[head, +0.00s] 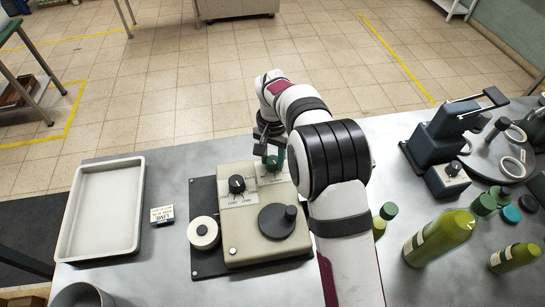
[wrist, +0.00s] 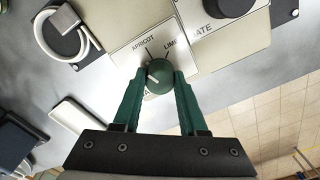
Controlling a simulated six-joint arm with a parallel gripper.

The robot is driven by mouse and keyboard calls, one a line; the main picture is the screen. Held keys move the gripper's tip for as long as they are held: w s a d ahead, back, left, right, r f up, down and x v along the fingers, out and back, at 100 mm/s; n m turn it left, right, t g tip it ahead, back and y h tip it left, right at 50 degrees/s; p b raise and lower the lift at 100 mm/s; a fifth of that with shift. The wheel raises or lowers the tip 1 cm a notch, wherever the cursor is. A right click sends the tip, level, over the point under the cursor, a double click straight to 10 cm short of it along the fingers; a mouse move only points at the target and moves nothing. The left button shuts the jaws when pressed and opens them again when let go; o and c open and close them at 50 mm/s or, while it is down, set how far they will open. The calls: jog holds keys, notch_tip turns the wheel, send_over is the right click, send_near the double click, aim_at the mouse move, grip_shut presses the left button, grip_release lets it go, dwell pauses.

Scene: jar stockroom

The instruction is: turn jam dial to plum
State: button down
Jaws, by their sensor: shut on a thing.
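The jam dial is a round green knob (wrist: 159,75) on a white label plate (wrist: 130,48) in the wrist view. APRICOT is printed at its upper left and LIM, partly cut off, at its upper right. A pale mark on the knob points toward the lower left; lettering below it is mostly hidden by a finger. My gripper (wrist: 158,84) has its two green fingers closed on either side of the knob. In the head view my gripper (head: 269,155) is at the back right of the beige machine (head: 255,250), and the knob is mostly hidden there.
A black dial (head: 237,184) and a dark crank disc (head: 277,221) are on the same machine. A label roll (head: 203,233), small card (head: 162,215) and empty white tray (head: 65,235) lie left. Green bottles (head: 440,237) and a dark press (head: 440,135) stand right.

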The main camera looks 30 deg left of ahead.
aim_at(273, 159)
jog(key=n, duration=0.5)
jog(key=shift+w+n, duration=0.1)
jog(key=shift+n, duration=0.2)
dwell(0.4)
jog(key=shift+c, duration=2.2)
grip_release()
notch_tip(273, 159, up, 16)
jog(key=shift+f, duration=0.1)
